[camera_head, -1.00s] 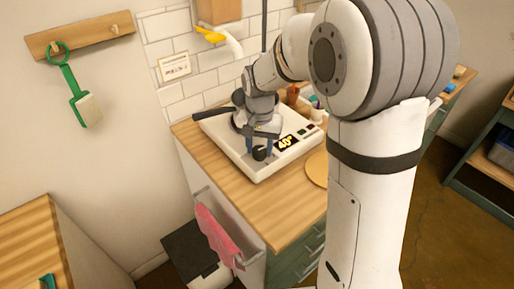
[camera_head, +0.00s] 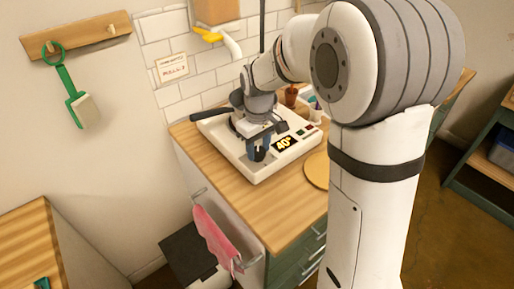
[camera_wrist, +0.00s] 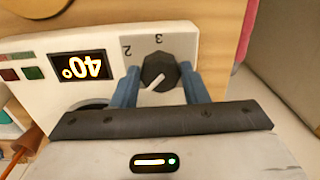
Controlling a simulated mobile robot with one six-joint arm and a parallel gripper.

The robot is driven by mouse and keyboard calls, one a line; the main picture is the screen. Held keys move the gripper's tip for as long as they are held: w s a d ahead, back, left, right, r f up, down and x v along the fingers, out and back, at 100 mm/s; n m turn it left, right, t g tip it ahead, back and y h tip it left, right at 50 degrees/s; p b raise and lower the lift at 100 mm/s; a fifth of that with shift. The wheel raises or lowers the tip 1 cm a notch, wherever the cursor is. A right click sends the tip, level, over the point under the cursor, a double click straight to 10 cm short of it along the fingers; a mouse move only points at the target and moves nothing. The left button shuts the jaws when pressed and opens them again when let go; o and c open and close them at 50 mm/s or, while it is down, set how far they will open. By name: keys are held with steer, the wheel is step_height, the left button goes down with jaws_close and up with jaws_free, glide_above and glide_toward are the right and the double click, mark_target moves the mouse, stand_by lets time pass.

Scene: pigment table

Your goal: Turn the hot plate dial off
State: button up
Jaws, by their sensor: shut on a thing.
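The hot plate (camera_head: 232,148) is a white box on the wooden counter, with a lit 40° display (camera_head: 284,143). Its black dial (camera_wrist: 158,71) shows in the wrist view, with the numbers 2 and 3 printed beside it. The dial's white pointer line slants to the lower left in that view, and any off mark is hidden or out of view. My gripper (camera_wrist: 161,86) is shut on the dial, one blue finger on each side. In the head view my gripper (camera_head: 257,150) is at the hot plate's front face and mostly covers the dial.
A dark pan handle (camera_head: 211,114) juts left over the hot plate. A round wooden board (camera_head: 317,170) lies to its right. Small red and green buttons (camera_head: 304,130) sit beside the display.

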mark_target(258, 151)
steer(key=n, duration=0.4)
steer(key=shift+w+n, duration=0.1)
steer(key=shift+n, duration=0.2)
steer(key=shift+a+n+b, duration=0.1)
steer(key=shift+n+b, duration=0.2)
steer(key=shift+n, duration=1.6)
steer(key=o, duration=0.8)
steer(key=shift+a, duration=0.1)
steer(key=shift+o, duration=0.9)
step_height(258, 151, up, 8)
steer(key=shift+f, duration=0.1)
